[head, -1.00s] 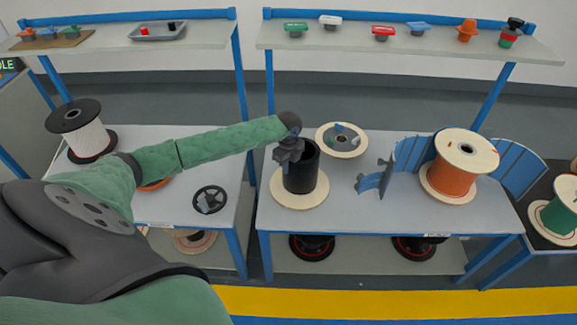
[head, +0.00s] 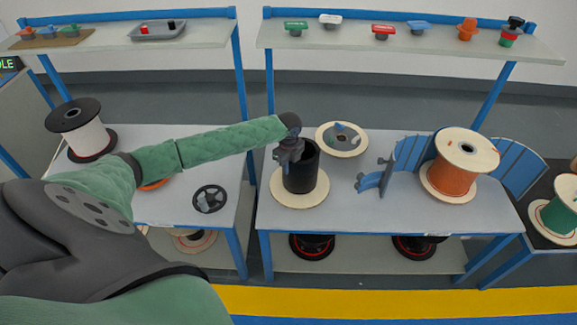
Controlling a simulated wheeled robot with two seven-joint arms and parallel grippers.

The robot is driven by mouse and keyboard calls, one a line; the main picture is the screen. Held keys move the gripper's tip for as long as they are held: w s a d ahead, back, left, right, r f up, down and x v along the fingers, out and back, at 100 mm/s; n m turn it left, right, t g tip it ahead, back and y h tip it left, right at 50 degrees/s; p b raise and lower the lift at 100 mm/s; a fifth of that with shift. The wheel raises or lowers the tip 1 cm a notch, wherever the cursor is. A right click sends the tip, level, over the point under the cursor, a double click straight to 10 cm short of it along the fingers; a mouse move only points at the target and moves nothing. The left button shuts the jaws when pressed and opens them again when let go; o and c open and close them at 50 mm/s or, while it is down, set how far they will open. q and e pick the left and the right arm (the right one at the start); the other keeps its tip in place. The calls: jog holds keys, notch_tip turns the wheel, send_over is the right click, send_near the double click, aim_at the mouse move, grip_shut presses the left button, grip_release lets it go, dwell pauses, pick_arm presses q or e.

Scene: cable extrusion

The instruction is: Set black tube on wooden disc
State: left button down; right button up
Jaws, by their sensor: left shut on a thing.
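The black tube (head: 303,176) stands upright on the wooden disc (head: 300,199), which lies near the left front of the right table. The tube looks roughly centred on the disc, with bare wood showing around its foot. My left gripper (head: 288,156) is at the tube's upper left rim and shut on its wall; the fingertips are partly hidden. My right gripper is not in view.
A second wooden disc with a grey hub (head: 342,139) lies just behind the tube. An orange spool (head: 456,168) with blue curved panels (head: 413,154) stands to the right. A black handwheel (head: 210,199) lies on the left table. The right table's front middle is clear.

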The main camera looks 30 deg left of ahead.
pick_arm(q)
jog(key=shift+p, duration=0.7)
dwell(0.6)
jog(key=shift+f, duration=0.55)
dwell(0.6)
jog(key=c, duration=1.7)
grip_release()
